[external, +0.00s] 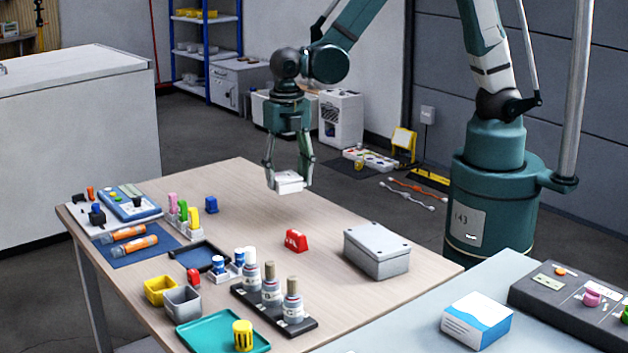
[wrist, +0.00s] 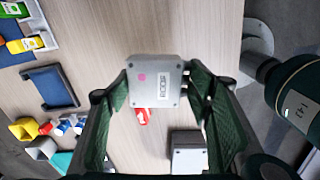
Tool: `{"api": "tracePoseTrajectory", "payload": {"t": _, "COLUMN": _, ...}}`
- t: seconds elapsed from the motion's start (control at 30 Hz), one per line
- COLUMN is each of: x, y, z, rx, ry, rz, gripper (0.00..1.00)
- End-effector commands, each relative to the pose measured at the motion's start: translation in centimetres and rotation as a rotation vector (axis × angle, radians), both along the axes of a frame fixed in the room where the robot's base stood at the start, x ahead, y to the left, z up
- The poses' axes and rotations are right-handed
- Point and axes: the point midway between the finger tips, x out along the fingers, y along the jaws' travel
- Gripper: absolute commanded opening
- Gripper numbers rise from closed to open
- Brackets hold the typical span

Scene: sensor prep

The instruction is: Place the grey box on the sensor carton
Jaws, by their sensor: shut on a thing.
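My gripper (external: 289,184) is shut on a small light grey box (external: 288,180) and holds it above the far part of the wooden table. In the wrist view, the grey box (wrist: 157,82) sits between the two green fingers, with a white label and a pink dot on its face. A white and blue carton (external: 477,318), which looks like the sensor carton, lies on the pale table at the lower right. It is well apart from my gripper, and I cannot make it out in the wrist view.
A larger grey lidded box (external: 377,250) stands on the wooden table (external: 340,300), with a red object (external: 296,240) to its left. Bottles in a dark rack (external: 272,304), a teal tray (external: 222,333) and small bins fill the near left. A dark panel (external: 570,300) lies beside the carton.

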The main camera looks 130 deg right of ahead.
Motion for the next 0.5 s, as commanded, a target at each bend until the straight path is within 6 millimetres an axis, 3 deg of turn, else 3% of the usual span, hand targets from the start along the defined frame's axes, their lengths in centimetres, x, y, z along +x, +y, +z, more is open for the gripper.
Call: {"api": "tracePoseTrajectory", "payload": {"t": 0.5, "x": 5.4, "y": 9.0, "z": 1.5, "rx": 0.000, "ry": 0.000, "rz": 0.155, "gripper": 0.37}}
